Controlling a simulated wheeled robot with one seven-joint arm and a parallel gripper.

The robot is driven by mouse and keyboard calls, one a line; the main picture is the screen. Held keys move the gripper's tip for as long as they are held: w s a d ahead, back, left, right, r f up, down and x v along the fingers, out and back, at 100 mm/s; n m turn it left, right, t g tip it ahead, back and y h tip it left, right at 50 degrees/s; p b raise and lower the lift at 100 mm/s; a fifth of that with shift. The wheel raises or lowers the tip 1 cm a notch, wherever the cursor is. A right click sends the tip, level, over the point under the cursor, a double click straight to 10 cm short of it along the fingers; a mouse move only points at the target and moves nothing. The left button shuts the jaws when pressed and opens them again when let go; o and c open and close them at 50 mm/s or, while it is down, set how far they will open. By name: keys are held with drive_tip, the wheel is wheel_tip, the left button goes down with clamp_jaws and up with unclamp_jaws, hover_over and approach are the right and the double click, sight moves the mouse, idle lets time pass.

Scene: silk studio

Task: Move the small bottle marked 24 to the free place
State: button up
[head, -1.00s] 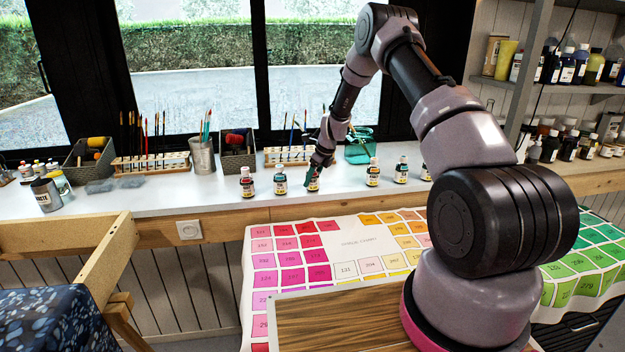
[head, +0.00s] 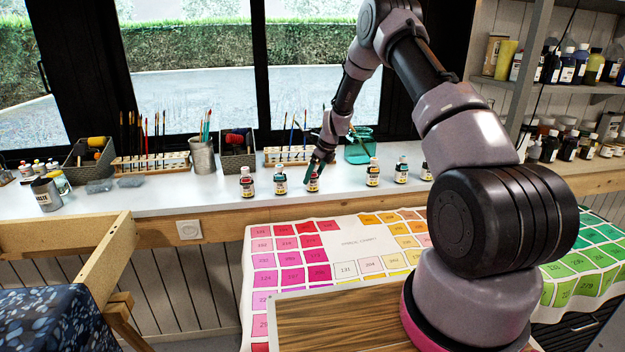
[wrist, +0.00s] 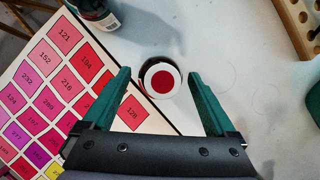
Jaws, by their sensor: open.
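Several small bottles with dark bodies and pale labels stand in a row on the white counter; the number 24 cannot be read on any of them. My gripper (head: 317,168) is at the third bottle from the left (head: 313,184). In the wrist view my gripper (wrist: 159,75) is open, its green fingers on either side of a bottle with a white cap and red dot (wrist: 161,82), which sits near the fingertips with no clear contact. Other bottles stand to the left (head: 246,183) (head: 280,181) and right (head: 372,173) (head: 401,170). A wider gap separates the third and fourth bottles.
Brush racks (head: 150,163), a metal cup (head: 202,157) and a teal glass jar (head: 360,147) stand behind the row. Another bottle (wrist: 95,12) is at upper left in the wrist view.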

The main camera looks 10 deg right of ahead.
drive_tip(key=s+d+r+n+t, duration=0.1)
drive_tip(key=s+r+n, duration=0.4)
drive_tip(key=r, duration=0.6)
drive_tip(key=s+d+r+n, duration=0.1)
drive_tip(key=s+r+n, duration=0.1)
drive_tip(key=s+r, duration=0.8)
drive_tip(key=s+d+r+n+t, duration=0.15)
drive_tip(key=s+r+n, duration=0.25)
drive_tip(key=r, duration=0.9)
drive_tip(key=s+r+n, duration=0.2)
drive_tip(key=s+n, duration=0.2)
drive_tip(key=s, duration=0.5)
drive_tip(key=s+d+r+n+t, duration=0.1)
drive_tip(key=s+n, duration=0.3)
drive_tip(key=s, duration=0.4)
drive_tip(key=s+r+n+h, duration=0.1)
drive_tip(key=s+r+n, duration=0.2)
drive_tip(key=s, duration=0.6)
drive_tip(key=shift+s+d+r+n, duration=0.3)
drive_tip(key=shift+d+n, duration=0.1)
drive_tip(key=shift+n, duration=0.1)
